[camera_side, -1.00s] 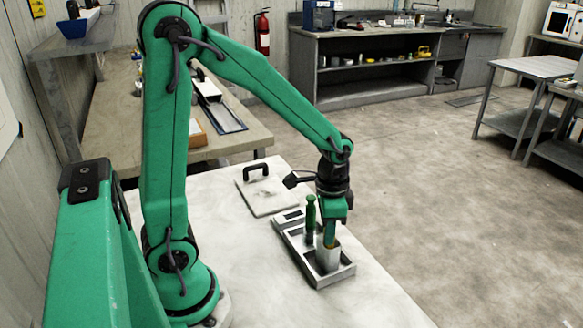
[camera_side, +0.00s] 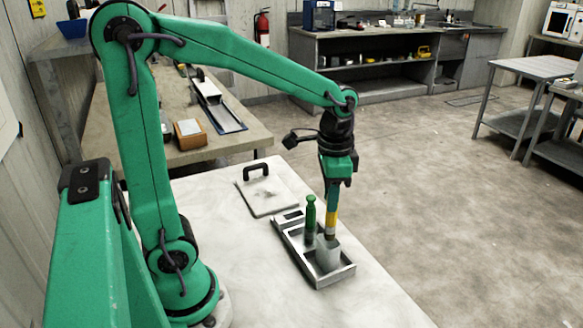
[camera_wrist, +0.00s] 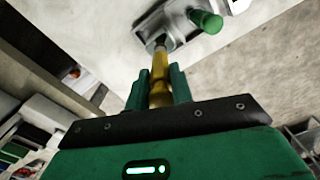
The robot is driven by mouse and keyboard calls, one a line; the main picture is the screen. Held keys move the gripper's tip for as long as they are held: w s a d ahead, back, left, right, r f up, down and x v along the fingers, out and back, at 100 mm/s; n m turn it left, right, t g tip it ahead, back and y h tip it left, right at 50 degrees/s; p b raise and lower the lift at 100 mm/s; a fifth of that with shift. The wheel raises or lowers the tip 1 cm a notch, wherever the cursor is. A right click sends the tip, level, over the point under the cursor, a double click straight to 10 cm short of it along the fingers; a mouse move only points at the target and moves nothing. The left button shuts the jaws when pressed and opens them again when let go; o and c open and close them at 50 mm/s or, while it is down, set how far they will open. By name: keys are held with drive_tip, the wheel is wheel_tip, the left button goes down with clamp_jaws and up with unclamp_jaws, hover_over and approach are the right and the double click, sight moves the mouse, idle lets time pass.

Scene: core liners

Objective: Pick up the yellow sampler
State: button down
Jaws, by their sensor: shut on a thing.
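The yellow sampler (camera_side: 331,221) is upright in the side view, with its top between my fingers and its lower end at the mouth of a grey block in the metal tray (camera_side: 343,278). My gripper (camera_side: 333,190) is shut on it, above the tray. In the wrist view the yellow sampler (camera_wrist: 159,72) runs away from between the green fingers (camera_wrist: 159,88), with a grey tip at the block. A green sampler (camera_side: 310,218) stands upright in the tray to the left of the yellow one. It also shows in the wrist view (camera_wrist: 208,21).
A flat plate with a black handle (camera_side: 268,199) lies on the white table behind the tray. A bench with a box (camera_side: 188,134) and a long tray stands at the back left. The tabletop left of the metal tray is clear.

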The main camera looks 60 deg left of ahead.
drive_tip(key=shift+r, duration=0.45)
idle(0.3)
